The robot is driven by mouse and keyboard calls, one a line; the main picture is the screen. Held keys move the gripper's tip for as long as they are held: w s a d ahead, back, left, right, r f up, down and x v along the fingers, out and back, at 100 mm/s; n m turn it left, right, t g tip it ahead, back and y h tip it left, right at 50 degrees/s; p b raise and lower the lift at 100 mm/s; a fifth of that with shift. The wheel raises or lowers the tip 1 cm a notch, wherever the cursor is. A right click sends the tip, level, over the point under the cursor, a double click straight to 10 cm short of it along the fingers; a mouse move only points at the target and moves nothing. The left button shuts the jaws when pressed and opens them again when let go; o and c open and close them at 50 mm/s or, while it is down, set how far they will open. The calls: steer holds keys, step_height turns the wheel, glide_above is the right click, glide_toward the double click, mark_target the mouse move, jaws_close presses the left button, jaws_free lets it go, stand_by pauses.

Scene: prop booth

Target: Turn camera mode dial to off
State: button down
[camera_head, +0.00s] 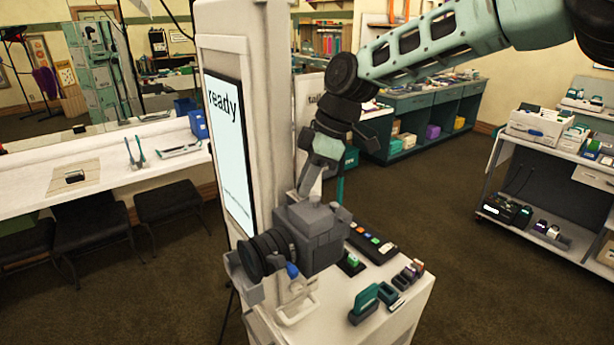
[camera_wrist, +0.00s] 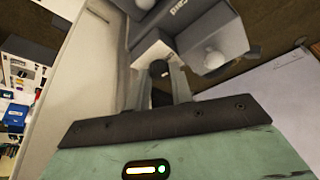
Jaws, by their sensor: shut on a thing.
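The dark grey camera (camera_head: 318,232) stands on the white booth counter, its black lens (camera_head: 262,252) pointing to the lower left. My gripper (camera_head: 309,192) reaches down from above to the top of the camera, at the back of the lens. A pale round knob (camera_wrist: 215,60) sits to the right.
A screen (camera_head: 228,150) reading "ready" is on the white booth column (camera_head: 258,110) left of my gripper. On the counter (camera_head: 340,318) are a black button panel (camera_head: 372,240), a teal stapler-like item (camera_head: 366,300) and small blocks. Shelves stand at the right.

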steer(key=shift+n, duration=0.6)
steer(key=c, duration=1.2)
jaws_free()
steer(key=shift+c, duration=0.2)
steer(key=shift+f, duration=0.1)
steer(key=shift+s+m, duration=0.1)
steer(key=shift+m, duration=0.2)
